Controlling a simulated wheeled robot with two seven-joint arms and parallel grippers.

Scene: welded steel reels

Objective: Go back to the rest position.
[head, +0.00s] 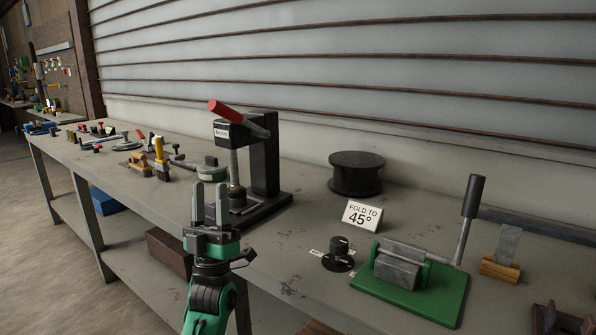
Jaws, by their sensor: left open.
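My left gripper (210,206) stands upright in front of the bench's front edge, with its two grey fingers pointing up and apart. It is open and nothing shows between its fingers. Its green and black arm comes up from the bottom of the view. In the picture it overlaps the front of the dark press (264,155) with a red handle; I cannot tell the exact gap between them.
The grey workbench (290,262) holds a black reel (355,173), a "FOLD TO 45°" sign (361,215), a black knob (339,252), a green-based bender (412,281) with an upright lever, and a wooden block (500,268) holding a metal piece. Several hand tools lie at the far left.

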